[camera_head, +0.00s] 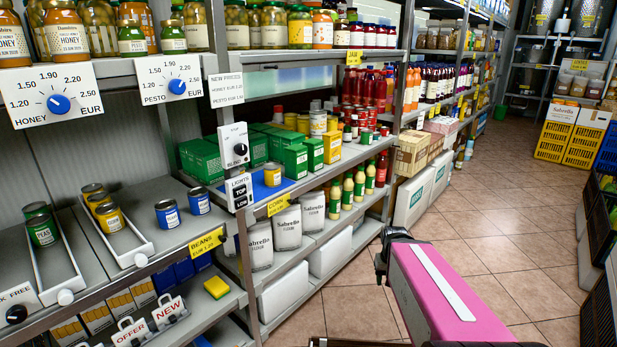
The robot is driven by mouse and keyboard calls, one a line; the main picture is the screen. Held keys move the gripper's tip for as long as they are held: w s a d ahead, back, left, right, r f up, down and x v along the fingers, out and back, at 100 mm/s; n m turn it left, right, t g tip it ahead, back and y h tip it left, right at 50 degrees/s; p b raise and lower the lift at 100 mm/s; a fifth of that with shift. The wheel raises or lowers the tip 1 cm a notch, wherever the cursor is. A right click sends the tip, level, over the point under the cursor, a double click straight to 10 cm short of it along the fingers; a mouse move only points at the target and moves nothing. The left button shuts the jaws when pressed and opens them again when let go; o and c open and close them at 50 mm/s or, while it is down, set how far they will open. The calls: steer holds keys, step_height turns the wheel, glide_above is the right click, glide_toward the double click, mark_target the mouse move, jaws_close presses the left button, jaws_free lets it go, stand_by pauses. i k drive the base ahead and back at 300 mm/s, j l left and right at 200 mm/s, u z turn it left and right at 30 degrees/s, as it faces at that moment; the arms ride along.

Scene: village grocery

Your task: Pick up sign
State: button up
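One reads "OFFER" (131,333) and is partly cut off by the bottom edge. The other reads "NEW" (170,312) and stands just right of it. A flat "NEW PRICES" sign (226,90) is fixed to the shelf post higher up. A pink and black part of my arm reaches in from the bottom right, over the floor and well right of the signs. I cannot make out any gripper fingers.
A yellow sponge (216,287) lies right of the "NEW" sign. Above are white trays with cans (112,220) and dial panels for honey (55,95) and pesto (172,80). A light-switch panel (240,191) is on the post. The tiled aisle (480,215) is open behind my arm.

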mark_target(168, 314)
steer(key=u, duration=2.2)
steer(key=z, duration=0.4)
steer(key=j+z, duration=0.1)
steer(key=z, duration=0.35)
steer(key=j+z, duration=0.1)
steer(key=z, duration=0.75)
steer(key=k+j+z, duration=0.2)
steer(key=j+z, duration=0.3)
steer(key=k+j+z, duration=0.35)
steer(key=j+z, duration=0.15)
steer(key=k+j+z, duration=0.45)
steer(key=k+j, duration=0.25)
steer(key=k, duration=0.2)
steer(key=k+j+z, duration=0.1)
steer(key=k+j, duration=0.15)
steer(key=k, duration=0.15)
